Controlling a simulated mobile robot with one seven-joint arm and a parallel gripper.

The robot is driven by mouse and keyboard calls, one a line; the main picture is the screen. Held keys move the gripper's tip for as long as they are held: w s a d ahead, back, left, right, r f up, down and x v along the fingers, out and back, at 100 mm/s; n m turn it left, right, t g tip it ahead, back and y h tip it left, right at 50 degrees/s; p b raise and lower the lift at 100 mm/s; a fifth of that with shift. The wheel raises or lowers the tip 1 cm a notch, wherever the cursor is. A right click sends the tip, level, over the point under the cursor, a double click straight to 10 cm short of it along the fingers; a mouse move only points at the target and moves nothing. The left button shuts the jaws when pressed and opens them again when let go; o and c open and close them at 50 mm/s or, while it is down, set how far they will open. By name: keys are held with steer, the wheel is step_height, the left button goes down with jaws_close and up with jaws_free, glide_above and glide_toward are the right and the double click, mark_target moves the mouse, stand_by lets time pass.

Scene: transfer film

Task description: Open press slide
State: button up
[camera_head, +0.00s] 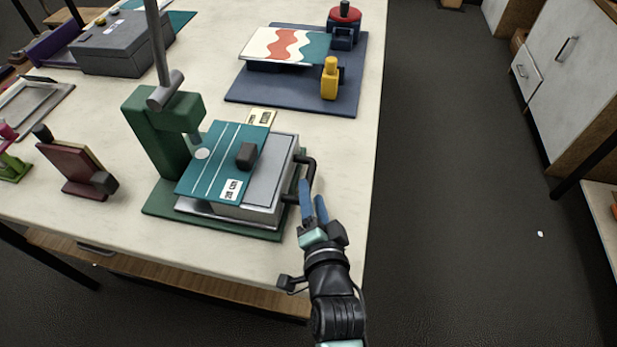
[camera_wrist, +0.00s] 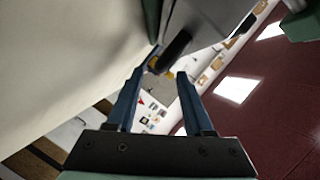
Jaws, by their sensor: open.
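The green press (camera_head: 168,130) stands on the table with its grey slide (camera_head: 272,168) at its right side. A teal plate (camera_head: 222,140) with white stripes, a label and a dark block lies over the slide's left part. The slide's dark handle (camera_head: 311,172) sticks out to the right. My gripper (camera_head: 312,190) is open and empty, its blue fingers close to the handle's near end. In the wrist view a dark bar (camera_wrist: 173,52), apparently the handle, shows just beyond and between the fingertips (camera_wrist: 163,72). I cannot tell whether they touch it.
A blue base (camera_head: 345,98) with a patterned sheet and yellow bottle stands behind. A maroon holder (camera_head: 78,168) stands left of the press, a grey box (camera_head: 122,42) farther back. The table's right edge is near the handle; open floor (camera_head: 450,200) lies beyond.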

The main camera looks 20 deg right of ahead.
mark_target(309, 179)
steer(key=shift+x, duration=2.65)
steer(key=shift+c, duration=0.3)
jaws_close()
